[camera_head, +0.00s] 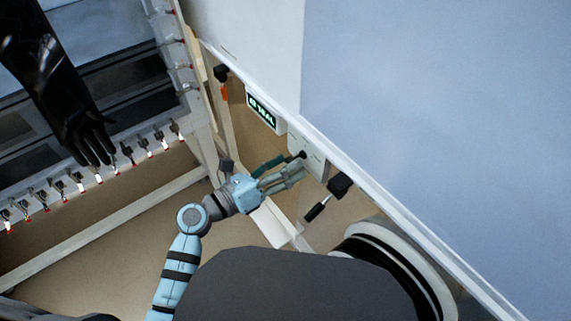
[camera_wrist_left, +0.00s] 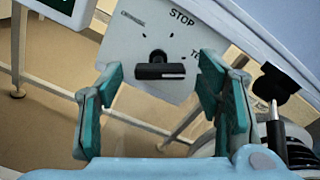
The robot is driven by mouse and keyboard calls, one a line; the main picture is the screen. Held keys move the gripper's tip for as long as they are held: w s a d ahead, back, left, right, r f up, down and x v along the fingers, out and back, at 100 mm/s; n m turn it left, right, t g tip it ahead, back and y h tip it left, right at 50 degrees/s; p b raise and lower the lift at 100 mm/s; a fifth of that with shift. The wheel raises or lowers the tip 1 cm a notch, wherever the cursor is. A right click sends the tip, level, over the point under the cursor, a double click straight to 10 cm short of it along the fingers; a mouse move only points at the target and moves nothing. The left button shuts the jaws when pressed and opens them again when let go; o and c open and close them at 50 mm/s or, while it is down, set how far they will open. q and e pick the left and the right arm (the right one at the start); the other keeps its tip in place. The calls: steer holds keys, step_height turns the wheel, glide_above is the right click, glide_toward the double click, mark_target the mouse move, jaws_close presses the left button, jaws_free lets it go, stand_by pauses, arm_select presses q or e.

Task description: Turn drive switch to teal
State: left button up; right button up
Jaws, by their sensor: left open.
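The drive switch (camera_wrist_left: 160,71) is a black bar-shaped knob on a white panel (camera_wrist_left: 140,35). In the left wrist view its bar lies roughly level below the word STOP. A label starting with T is at the right, partly hidden by a finger; a smaller label is at the upper left. In the head view the knob (camera_head: 301,155) is a small dark shape on the wall panel (camera_head: 308,148). My left gripper (camera_head: 286,169) is open in front of it. In the wrist view its teal-padded fingers (camera_wrist_left: 161,78) stand on either side of the knob with gaps. My right gripper is not in view.
A box with a lit green display (camera_head: 262,111) is on the wall beside the panel. A black-headed fitting with a hanging handle (camera_head: 339,186) is close to the right of the gripper. A black glove (camera_head: 60,95) and a frame with several clamps are at the left.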

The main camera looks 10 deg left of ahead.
arm_select(q)
steer(key=shift+c, duration=0.4)
steer(key=shift+d, duration=0.1)
steer(key=c, duration=1.1)
steer(key=shift+w+n+p, duration=0.1)
steer(key=shift+n+p, duration=2.8)
steer(key=shift+p, duration=0.15)
steer(key=o, duration=1.2)
steer(key=v, duration=1.2)
